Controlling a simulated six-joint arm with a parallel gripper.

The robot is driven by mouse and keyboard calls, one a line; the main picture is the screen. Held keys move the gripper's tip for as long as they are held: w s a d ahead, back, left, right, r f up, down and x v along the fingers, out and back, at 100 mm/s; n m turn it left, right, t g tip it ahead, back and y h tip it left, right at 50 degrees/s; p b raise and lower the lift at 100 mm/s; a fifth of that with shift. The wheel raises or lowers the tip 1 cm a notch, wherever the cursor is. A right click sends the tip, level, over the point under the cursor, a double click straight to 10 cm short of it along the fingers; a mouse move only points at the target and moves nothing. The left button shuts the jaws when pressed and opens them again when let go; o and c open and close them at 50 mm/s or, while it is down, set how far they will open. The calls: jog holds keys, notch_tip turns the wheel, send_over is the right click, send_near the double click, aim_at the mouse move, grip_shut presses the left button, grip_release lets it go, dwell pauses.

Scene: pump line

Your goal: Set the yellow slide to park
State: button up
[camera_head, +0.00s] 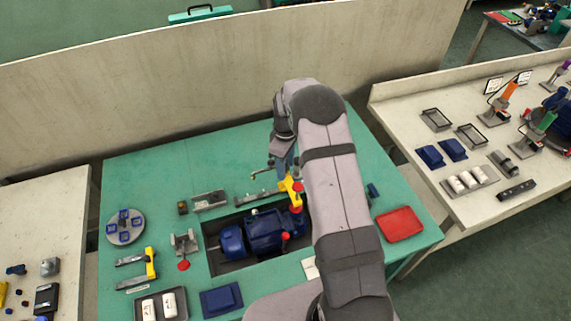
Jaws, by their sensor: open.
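My arm reaches over the green table (150,170), and my gripper (285,166) points down above the far side of the blue pump unit (265,229). A yellow piece with red ends (290,187) is right below the gripper; I cannot tell whether they touch. Another yellow upright piece (151,262) stands at the left beside grey bars. I cannot tell which yellow piece is the slide, and no park mark can be read. The gripper is open; its fingertips are small and partly hidden.
A round grey plate with blue parts (125,227), a red-knobbed clamp (184,245), a tray with white cylinders (161,305) and a blue block (221,298) are on the left. A red tray (400,224) is on the right. A wall (180,90) stands behind.

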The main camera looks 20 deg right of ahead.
grip_shut()
jog(key=d+b, duration=0.3)
jog(key=d, duration=0.9)
jog(key=shift+r, duration=0.1)
grip_release()
jog(key=shift+d, duration=0.1)
notch_tip(320, 180, up, 7)
jog(key=b, duration=0.2)
jog(key=shift+b, duration=0.4)
